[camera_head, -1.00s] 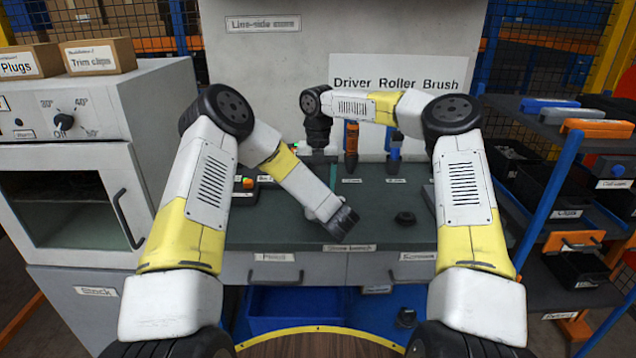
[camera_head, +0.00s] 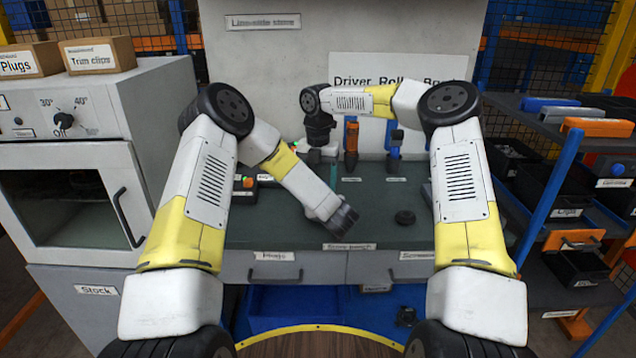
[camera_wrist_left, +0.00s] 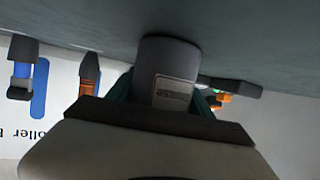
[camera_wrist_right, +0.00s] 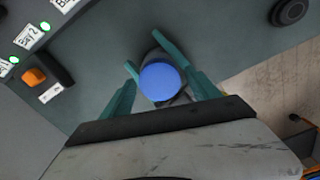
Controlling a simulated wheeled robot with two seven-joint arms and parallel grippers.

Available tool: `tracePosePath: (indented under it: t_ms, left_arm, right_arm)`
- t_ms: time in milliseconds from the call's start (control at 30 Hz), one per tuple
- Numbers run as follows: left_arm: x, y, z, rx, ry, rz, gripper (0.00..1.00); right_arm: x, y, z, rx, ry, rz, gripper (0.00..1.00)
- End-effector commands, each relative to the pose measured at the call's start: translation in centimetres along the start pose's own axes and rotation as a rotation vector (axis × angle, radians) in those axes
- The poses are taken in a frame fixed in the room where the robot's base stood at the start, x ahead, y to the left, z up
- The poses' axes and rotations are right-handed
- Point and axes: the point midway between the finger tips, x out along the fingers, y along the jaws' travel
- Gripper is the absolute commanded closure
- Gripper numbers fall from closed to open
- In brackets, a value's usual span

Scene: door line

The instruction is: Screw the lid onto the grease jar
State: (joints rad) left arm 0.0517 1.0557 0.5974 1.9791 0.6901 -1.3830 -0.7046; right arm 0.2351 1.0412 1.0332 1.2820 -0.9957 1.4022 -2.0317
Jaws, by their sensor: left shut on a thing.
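A dark grey grease jar (camera_wrist_left: 168,72) with a pale label shows in the left wrist view, which is upside down. My left gripper (camera_wrist_left: 165,88) is shut on it, with a teal finger on each side. In the right wrist view the jar is seen from above with a round blue top (camera_wrist_right: 160,82); I cannot tell whether this is its contents. My right gripper (camera_wrist_right: 162,78) points down over the jar, its teal fingers apart. A round black piece (camera_head: 405,217), which looks like the lid, lies on the bench; it also shows in the right wrist view (camera_wrist_right: 290,11). My arms hide the jar in the head view.
The dark green bench (camera_head: 270,230) is clear around the black piece. An orange-handled tool (camera_head: 351,140) and a blue one (camera_head: 395,145) hang at the back. A button box (camera_head: 245,185) stands at the left. Shelves with bins (camera_head: 565,195) stand at the right.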

Motion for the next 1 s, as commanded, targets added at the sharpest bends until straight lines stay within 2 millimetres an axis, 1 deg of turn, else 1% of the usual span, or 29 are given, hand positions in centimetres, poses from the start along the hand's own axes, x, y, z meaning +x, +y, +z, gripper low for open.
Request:
tracePosePath:
  t_ms: [367,467,700,800,967,1000]
  left_arm:
    - [0.0,0.0,-0.1,0.0,0.002,0.001,1.0]
    - [0.0,0.0,-0.1,0.0,0.002,0.001,1.0]
    - [0.0,0.0,-0.1,0.0,0.002,0.001,1.0]
    - [0.0,0.1,-0.1,0.0,0.002,0.001,1.0]
    - [0.0,0.1,-0.1,0.0,0.002,0.001,1.0]
    - [0.0,0.0,-0.1,0.0,0.002,0.001,1.0]
  right_arm:
    - [-0.3,0.0,0.0,-0.001,-0.001,0.0,0.25]
    - [-1.1,0.0,0.1,-0.001,-0.003,0.0,0.25]
    - [-4.2,0.1,0.1,-0.001,-0.003,0.001,0.25]
    - [-4.6,0.0,0.0,-0.002,-0.001,0.0,0.25]
    - [-4.5,0.0,0.0,-0.002,0.0,0.0,0.25]
    - [-4.5,0.0,0.0,-0.002,0.0,0.0,0.19]
